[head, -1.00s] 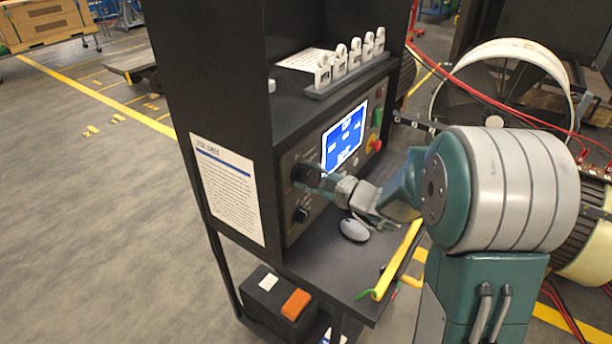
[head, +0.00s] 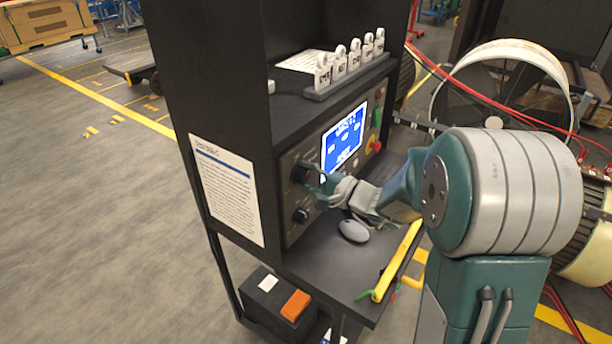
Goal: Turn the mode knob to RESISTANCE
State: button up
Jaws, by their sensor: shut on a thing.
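The test panel (head: 290,222) is set in a black cabinet, with a lit blue screen (head: 344,137) in its middle. The upper black knob (head: 299,171) is at the panel's left side, partly hidden by my gripper. A lower black knob (head: 300,215) sits below it, clear of my gripper. My gripper (head: 311,178) reaches in from the right and is shut on the upper knob. The knob's pointer and any mode labels are too small to read.
A grey mouse (head: 354,231) and a yellow bar-like tool (head: 397,262) lie on the shelf below the panel. White tags stand in a rack (head: 347,78) above. A red button (head: 374,147) is right of the screen. A paper sheet (head: 228,185) hangs on the cabinet side.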

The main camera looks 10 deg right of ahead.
jog(key=shift+s+f, duration=0.1)
jog(key=shift+f, duration=0.1)
jog(key=o, duration=1.1)
jog(key=shift+a, duration=0.1)
jog(key=shift+o, duration=0.3)
jog(key=shift+r, duration=0.1)
jog(key=v, duration=1.2)
